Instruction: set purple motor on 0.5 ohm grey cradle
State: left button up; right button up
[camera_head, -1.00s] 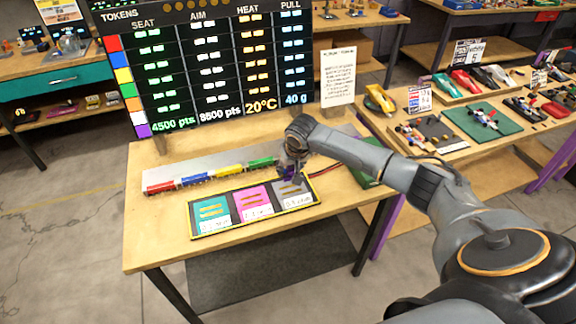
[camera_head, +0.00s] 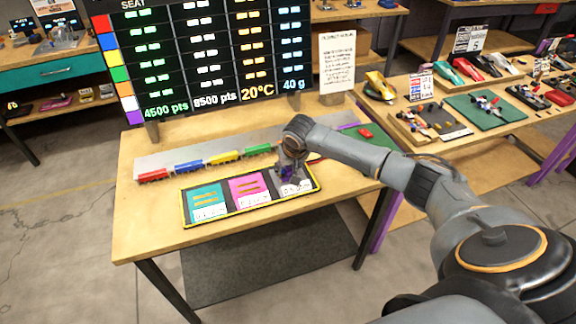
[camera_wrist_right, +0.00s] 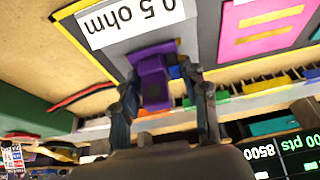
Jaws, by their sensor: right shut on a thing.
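The purple motor (camera_wrist_right: 153,72) is between the fingers of my right gripper (camera_wrist_right: 160,95) in the wrist view. My right gripper (camera_head: 290,170) is shut on it, over the grey cradle (camera_head: 281,181) at the right end of the tray. The grey cradle (camera_wrist_right: 205,40) carries a white label (camera_wrist_right: 133,18) reading 0.5 ohm, upside down in the wrist view. The motor overlaps the grey surface beside the label; I cannot tell whether it touches. My left gripper is not in view.
The black, yellow-edged tray (camera_head: 230,206) also holds a teal cradle (camera_head: 207,200) and a pink cradle (camera_head: 250,187). Behind it, red, blue, yellow and green cars (camera_head: 222,156) line a grey strip. A scoreboard (camera_head: 205,55) stands behind. The front table edge is clear.

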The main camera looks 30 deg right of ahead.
jog(key=shift+f, duration=0.2)
dwell(0.6)
jog(key=o, duration=1.3)
jog(key=v, duration=1.2)
